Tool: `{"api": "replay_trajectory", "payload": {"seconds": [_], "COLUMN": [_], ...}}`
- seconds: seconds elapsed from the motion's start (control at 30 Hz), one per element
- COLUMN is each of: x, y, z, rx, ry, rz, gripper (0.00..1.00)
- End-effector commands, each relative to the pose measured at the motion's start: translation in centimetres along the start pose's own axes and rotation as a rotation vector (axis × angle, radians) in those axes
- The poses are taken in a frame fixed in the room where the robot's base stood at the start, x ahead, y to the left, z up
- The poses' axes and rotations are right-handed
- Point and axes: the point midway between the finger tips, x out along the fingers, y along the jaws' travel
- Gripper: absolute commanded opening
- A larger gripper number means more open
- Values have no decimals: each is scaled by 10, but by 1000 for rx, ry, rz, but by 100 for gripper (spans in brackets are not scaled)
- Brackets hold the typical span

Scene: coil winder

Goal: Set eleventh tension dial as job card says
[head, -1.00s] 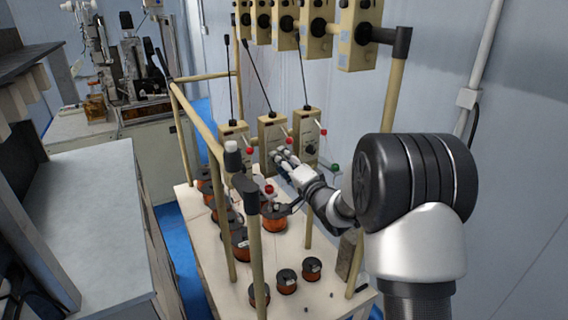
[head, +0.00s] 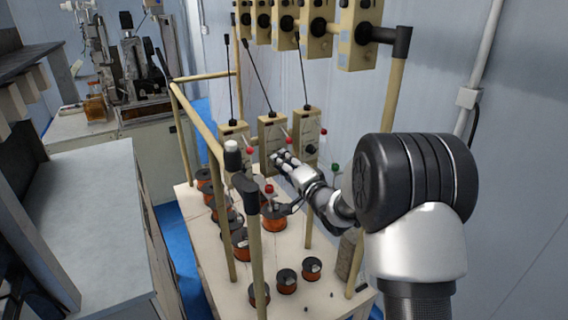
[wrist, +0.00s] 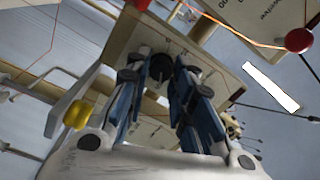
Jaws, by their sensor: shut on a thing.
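My gripper (head: 280,157) is at the lower front of the middle box of the lower row of cream tension units (head: 271,132). In the wrist view my gripper's two blue-and-grey fingers (wrist: 157,80) are closed on a round black dial (wrist: 160,66) on the face of a cream box (wrist: 203,62). In the head view the gripper hides that dial. The dial's pointer and scale marks are too small or covered to read. The unit to the right (head: 307,130) shows its own black dial, free of the gripper. No readable job card shows.
Red-tipped levers (head: 290,140) stick out near the boxes, and a red ball (wrist: 298,40) is near the fingers in the wrist view. Thin wires run past. Copper spools (head: 286,281) stand on the table below. A cream post (head: 396,85) rises at right.

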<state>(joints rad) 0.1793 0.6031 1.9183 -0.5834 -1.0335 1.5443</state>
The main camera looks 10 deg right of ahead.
Motion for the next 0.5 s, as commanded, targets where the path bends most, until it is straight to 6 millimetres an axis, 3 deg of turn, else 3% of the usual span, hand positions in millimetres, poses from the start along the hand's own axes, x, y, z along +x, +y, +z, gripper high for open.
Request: {"api": "replay_trajectory", "payload": {"seconds": [0.27, 0.5], "x": [0, 0], "y": [1, 2], "z": [1, 1], "rx": [-81, -260], "ry": [0, 0], "rz": [-1, -3], "gripper": [0, 0]}}
